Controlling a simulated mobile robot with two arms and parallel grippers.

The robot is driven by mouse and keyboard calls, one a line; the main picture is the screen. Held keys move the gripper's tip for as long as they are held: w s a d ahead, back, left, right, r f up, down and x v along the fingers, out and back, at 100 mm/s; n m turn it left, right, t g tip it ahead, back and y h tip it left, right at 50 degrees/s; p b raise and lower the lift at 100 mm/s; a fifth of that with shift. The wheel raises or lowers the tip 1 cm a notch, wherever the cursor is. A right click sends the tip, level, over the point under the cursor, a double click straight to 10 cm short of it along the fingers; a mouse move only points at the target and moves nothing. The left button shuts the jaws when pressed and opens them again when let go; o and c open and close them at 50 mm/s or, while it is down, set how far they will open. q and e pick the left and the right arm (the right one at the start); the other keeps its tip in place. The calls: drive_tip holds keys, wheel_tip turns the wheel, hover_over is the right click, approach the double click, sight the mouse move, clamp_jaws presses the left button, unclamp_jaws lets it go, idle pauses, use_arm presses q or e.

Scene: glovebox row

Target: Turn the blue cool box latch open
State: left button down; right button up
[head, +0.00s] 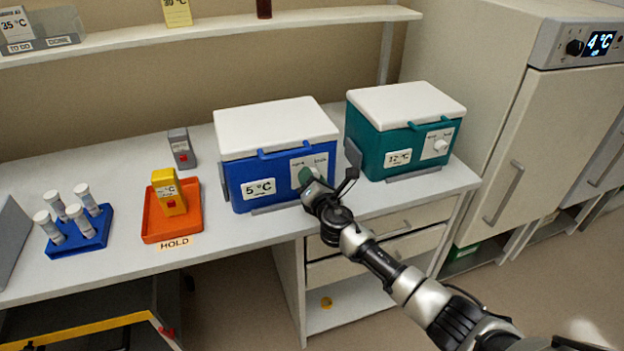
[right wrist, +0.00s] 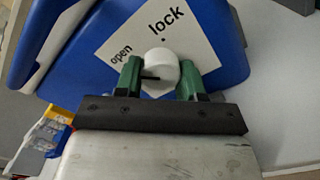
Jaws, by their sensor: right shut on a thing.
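The blue cool box (head: 240,177) with a white lid stands on the bench and has a "5 °C" label. Its white latch plate (head: 322,160) faces front right. In the right wrist view the plate (right wrist: 187,44) reads "open" at left and "lock" at top. The round white latch knob (right wrist: 160,66) sits below those words, and a short dark mark on it lies toward the left finger. My right gripper (head: 306,177) is at the plate. In the right wrist view its green fingers (right wrist: 160,80) are shut on the knob, one on each side. My left gripper is not in view.
A teal cool box (head: 374,153) stands close to the right. An orange tray (head: 155,226) with a yellow device (head: 168,190), and a blue rack (head: 90,240) of several tubes, are at left. Drawers (head: 340,268) lie below the bench edge.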

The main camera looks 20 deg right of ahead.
drive_tip(key=o, duration=0.9)
drive_tip(key=s, duration=1)
drive_tip(key=shift+s+d, duration=0.2)
drive_tip(key=shift+s, duration=0.2)
drive_tip(key=shift+f, duration=0.1)
